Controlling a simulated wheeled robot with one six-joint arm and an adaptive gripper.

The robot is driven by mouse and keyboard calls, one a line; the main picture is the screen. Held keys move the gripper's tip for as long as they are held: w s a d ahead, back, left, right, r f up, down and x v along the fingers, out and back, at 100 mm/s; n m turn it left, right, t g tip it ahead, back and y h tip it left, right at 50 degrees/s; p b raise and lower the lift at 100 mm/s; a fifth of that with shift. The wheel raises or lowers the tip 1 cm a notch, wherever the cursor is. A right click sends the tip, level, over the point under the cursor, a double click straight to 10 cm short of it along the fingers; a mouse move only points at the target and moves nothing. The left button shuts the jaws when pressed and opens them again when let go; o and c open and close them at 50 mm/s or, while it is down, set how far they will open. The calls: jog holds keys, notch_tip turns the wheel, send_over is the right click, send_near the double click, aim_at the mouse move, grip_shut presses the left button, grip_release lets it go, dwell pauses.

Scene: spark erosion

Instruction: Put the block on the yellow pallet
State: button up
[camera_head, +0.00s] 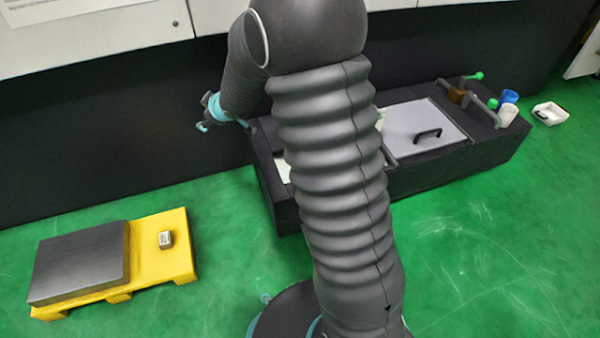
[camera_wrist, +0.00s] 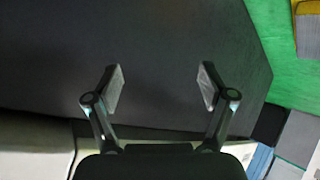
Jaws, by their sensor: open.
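A small metallic block (camera_head: 165,240) with a light, marked face sits on the bare right part of the yellow pallet (camera_head: 160,265), at the lower left of the head view. A corner of the pallet shows at the upper right of the wrist view (camera_wrist: 300,4). My gripper (camera_wrist: 162,87) is open, with nothing between its fingers. In the head view my wrist is in front of the dark wall, behind and to the right of the pallet, well apart from the block. The block is not seen in the wrist view.
A large dark grey slab (camera_head: 80,262) covers the left part of the pallet. A long black bench (camera_head: 450,165) with a handled grey lid (camera_head: 420,128) and cups stands right of centre, partly behind my arm. Green floor (camera_head: 225,235) is clear between pallet and bench.

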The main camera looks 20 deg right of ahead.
jog(key=s+d+r+m+g+h, duration=0.1)
jog(key=s+d+r+m+h, duration=0.15)
jog(key=s+d+r, duration=0.45)
jog(key=s+d+r+m+h, duration=0.25)
jog(key=s+r, duration=0.35)
jog(key=s, duration=0.4)
jog(key=s+m+g+y, duration=0.1)
jog(key=s+m+g, duration=0.2)
jog(key=s, duration=2)
jog(key=shift+s+a+m+y, duration=0.2)
jog(key=shift+m+y, duration=0.2)
jog(key=shift+m, duration=0.4)
